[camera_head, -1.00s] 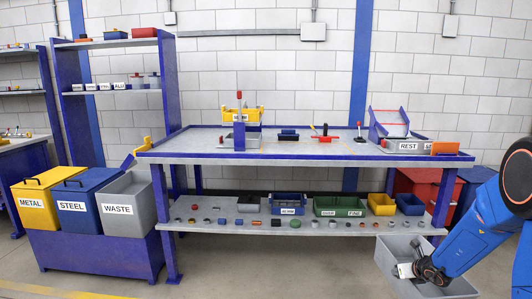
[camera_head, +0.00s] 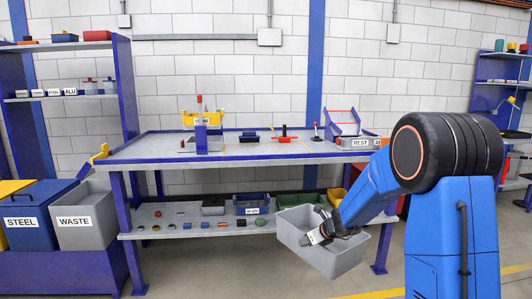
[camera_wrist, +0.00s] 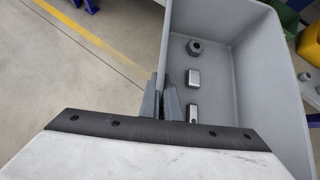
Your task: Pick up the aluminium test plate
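A small pale plate labelled ALU (camera_head: 70,91) sits at the right end of a row of labelled pieces on the left rack's middle shelf. It appears to be the aluminium test plate, though it is small in view. My gripper (camera_head: 322,236) is far from it, low in front of the workbench. Its fingers (camera_wrist: 165,98) are closed on the wall of a grey bin (camera_head: 305,256), one on each side. The bin is held off the floor, slightly tilted. In the wrist view the bin's inner wall (camera_wrist: 235,15) shows, with a nut (camera_wrist: 195,47) and a few metal pieces inside.
The workbench (camera_head: 240,159) stands ahead, with a lower shelf (camera_head: 190,229) of small parts. STEEL (camera_head: 28,222) and WASTE (camera_head: 80,221) bins stand below the left rack (camera_head: 125,90). Another rack (camera_head: 502,82) is at the far right. The floor in front is clear, with a yellow line.

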